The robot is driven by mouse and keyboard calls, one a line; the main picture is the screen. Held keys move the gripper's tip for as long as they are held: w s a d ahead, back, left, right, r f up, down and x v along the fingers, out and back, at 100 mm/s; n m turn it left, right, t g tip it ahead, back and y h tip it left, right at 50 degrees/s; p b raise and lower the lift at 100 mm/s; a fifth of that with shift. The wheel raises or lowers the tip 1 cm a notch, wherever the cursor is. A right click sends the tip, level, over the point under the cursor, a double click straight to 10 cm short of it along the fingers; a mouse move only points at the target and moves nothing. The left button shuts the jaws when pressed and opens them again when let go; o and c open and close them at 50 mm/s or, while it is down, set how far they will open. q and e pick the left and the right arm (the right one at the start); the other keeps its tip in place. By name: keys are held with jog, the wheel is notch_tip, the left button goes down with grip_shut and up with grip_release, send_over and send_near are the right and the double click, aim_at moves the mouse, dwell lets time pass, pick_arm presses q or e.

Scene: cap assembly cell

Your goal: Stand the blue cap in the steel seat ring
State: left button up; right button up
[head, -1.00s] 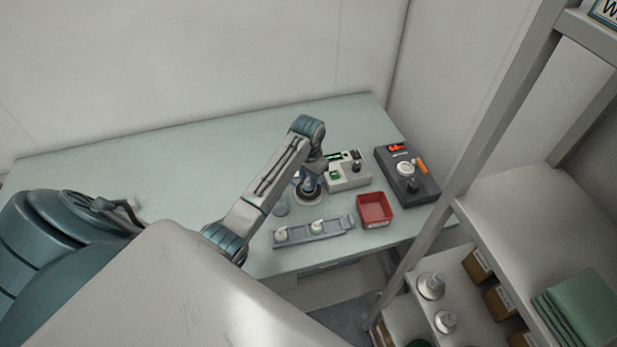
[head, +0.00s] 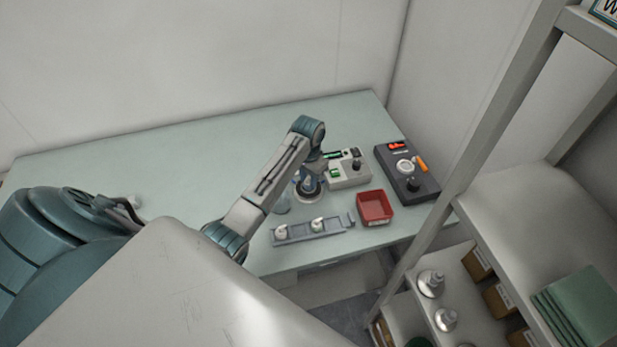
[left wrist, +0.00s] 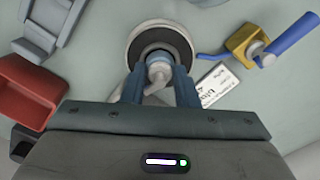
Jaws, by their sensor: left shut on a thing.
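The steel seat ring (left wrist: 178,33) is a pale round ring with a dark inner band on the bench. It also shows in the head view (head: 310,199), partly covered by my left gripper (head: 309,183). In the left wrist view my left gripper (left wrist: 160,76) is shut on the blue cap (left wrist: 159,58), which has a blue band and a pale part with a spout between the fingers. The cap is in line with the middle of the ring. I cannot tell whether its lower end touches the seat. My right gripper is not in view.
A grey tray (head: 333,228) with two pale caps and a red bin (head: 374,206) lie near the front edge. A pale control box (head: 349,175) and a dark device (head: 425,187) stand to the right. A yellow block (left wrist: 243,42) with blue handles is near the ring.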

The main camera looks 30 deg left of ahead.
pick_arm(q)
jog(key=shift+f, duration=0.1)
jog(key=o, duration=0.7)
jog(key=shift+o, duration=0.2)
jog(key=shift+r, duration=3.55)
jog(key=shift+s+f, duration=0.1)
